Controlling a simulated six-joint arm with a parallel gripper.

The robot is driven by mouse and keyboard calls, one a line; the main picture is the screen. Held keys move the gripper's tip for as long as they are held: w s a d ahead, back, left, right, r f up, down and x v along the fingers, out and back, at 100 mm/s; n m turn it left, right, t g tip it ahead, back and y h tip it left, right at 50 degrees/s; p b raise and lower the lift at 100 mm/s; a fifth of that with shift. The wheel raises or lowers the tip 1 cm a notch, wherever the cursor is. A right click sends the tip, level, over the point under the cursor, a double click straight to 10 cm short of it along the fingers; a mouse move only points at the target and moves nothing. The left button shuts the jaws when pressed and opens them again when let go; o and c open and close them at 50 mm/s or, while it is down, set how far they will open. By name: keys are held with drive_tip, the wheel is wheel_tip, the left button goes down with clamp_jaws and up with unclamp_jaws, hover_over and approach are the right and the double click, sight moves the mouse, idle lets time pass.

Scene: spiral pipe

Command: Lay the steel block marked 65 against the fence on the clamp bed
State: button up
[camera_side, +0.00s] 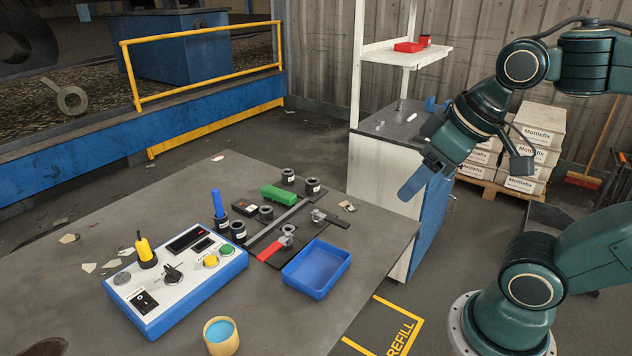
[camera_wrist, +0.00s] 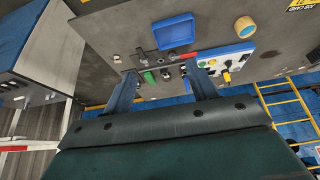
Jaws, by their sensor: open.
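I cannot make out the mark 65 on any piece; the labels are too small to read. The black cylinders (camera_side: 313,187) with white labels stand around the clamp bed (camera_side: 262,251). A long bar, apparently the fence (camera_side: 272,229), runs along the bed. A green block (camera_side: 276,194) lies at its far end and also shows in the wrist view (camera_wrist: 149,77). A toggle clamp with a red handle (camera_side: 271,247) and another with a dark handle (camera_side: 331,219) are at the bed. My gripper (camera_wrist: 160,84) is open and empty, high above the table's right side, apart from everything.
A blue tray (camera_side: 316,268) sits in front of the bed. A control box (camera_side: 178,277) with knobs stands at left, and a yellow cup (camera_side: 221,336) at the front. A blue upright cylinder (camera_side: 217,202) rises left of the bed. A cabinet (camera_side: 376,171) stands behind the table.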

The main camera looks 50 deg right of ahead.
drive_tip(key=shift+o, duration=0.4)
drive_tip(key=shift+s+f, duration=0.35)
drive_tip(key=shift+s, duration=0.1)
drive_tip(key=shift+w, duration=0.1)
drive_tip(key=w+f+t, duration=0.1)
drive_tip(key=w+f, duration=0.1)
drive_tip(key=w, duration=1.6)
drive_tip(key=w+d+f, duration=0.1)
drive_tip(key=w+f, duration=0.4)
drive_tip(key=w, duration=0.3)
drive_tip(key=w+d+f+t, duration=0.1)
drive_tip(key=w+f, duration=0.4)
drive_tip(key=w, duration=0.3)
drive_tip(key=shift+w+d+f+t, duration=0.3)
drive_tip(key=shift+f, duration=0.1)
approach(246, 208)
drive_tip(key=shift+w+d+f, duration=0.25)
drive_tip(key=shift+w+f, duration=0.3)
drive_tip(key=shift+w, duration=0.15)
drive_tip(key=shift+w+d+f, duration=0.2)
drive_tip(key=shift+w+f, duration=0.3)
drive_tip(key=shift+w, duration=0.25)
